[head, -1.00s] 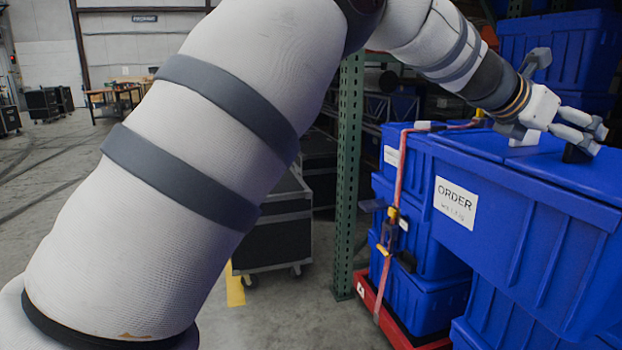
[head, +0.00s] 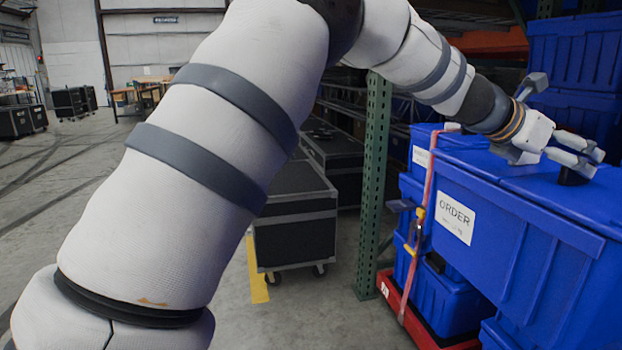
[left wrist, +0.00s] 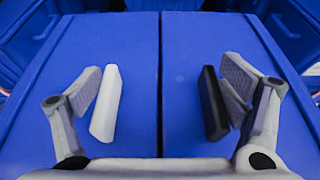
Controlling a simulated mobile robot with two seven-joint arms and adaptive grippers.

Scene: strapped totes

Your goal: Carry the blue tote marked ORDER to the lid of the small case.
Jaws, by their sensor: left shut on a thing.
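The blue tote marked ORDER (head: 510,255), with a white label on its side, is at the right of the head view. Its two-panel blue lid fills the left wrist view (left wrist: 85,55). My left gripper (head: 590,158) is over this lid, shut on the tote. In the left wrist view (left wrist: 160,103) its fingers stand apart, with a white piece and a black piece at their inner sides. I cannot tell whether the tote's underside touches what is below. A small black wheeled case (head: 296,235) stands on the floor left of the tote, its flat lid (head: 290,183) bare.
A strapped stack of blue totes (head: 452,300) stands on a red base (head: 428,328) beside the held tote. A green rack post (head: 375,170) rises between stack and case. More blue totes (head: 575,55) are behind. Open floor (head: 330,315) lies before the case.

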